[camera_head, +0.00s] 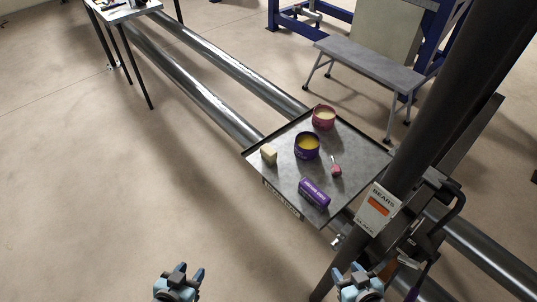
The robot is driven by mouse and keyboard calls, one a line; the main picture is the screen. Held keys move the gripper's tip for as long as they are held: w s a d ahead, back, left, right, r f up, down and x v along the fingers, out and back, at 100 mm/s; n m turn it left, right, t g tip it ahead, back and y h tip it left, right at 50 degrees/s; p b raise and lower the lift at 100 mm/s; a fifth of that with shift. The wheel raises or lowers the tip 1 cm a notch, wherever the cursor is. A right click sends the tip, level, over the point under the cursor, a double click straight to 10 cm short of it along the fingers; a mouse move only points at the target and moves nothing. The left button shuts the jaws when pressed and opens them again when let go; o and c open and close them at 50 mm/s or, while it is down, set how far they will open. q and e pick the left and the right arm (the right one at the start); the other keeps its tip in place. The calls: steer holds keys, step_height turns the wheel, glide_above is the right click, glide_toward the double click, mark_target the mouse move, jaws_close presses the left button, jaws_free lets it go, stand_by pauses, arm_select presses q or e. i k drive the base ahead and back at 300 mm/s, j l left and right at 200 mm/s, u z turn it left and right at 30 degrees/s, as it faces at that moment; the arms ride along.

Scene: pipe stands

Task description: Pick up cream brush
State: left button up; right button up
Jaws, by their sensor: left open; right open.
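A small brush (335,167) with a thin handle and a reddish-pink end lies on the grey metal tray (357,149), right of the purple tub. It is the only brush-like thing I can make out, and its details are too small to see. My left gripper (182,271) is open and empty at the bottom edge, over the floor and well short of the tray. My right gripper (356,273) is open and empty at the bottom edge, below the tray in the picture and apart from the brush.
The tray also holds a purple tub (307,147) with yellow contents, a pink tub (323,117), a cream-coloured block (269,154) and a purple box (314,192). A dark slanted post (432,100) stands right of the tray. Long metal pipes (195,92) run behind. Floor is clear at left.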

mark_target(267, 153)
steer(key=k+z, duration=0.1)
steer(key=k, duration=0.4)
steer(key=i+j+z, duration=0.1)
steer(key=z, duration=0.25)
steer(key=i+j+z, duration=0.15)
steer(key=z, duration=0.2)
steer(key=j+z, duration=0.2)
steer(key=z, duration=0.15)
steer(key=i+j+z, duration=0.15)
steer(key=j, duration=0.2)
steer(key=j+z, duration=0.15)
steer(key=j, duration=0.2)
steer(key=i+j+z, duration=0.1)
steer(key=j, duration=0.25)
steer(key=i+j, duration=0.1)
steer(key=j, duration=0.45)
steer(key=i+j+z, duration=0.15)
steer(key=j, duration=0.4)
steer(key=k, duration=0.05)
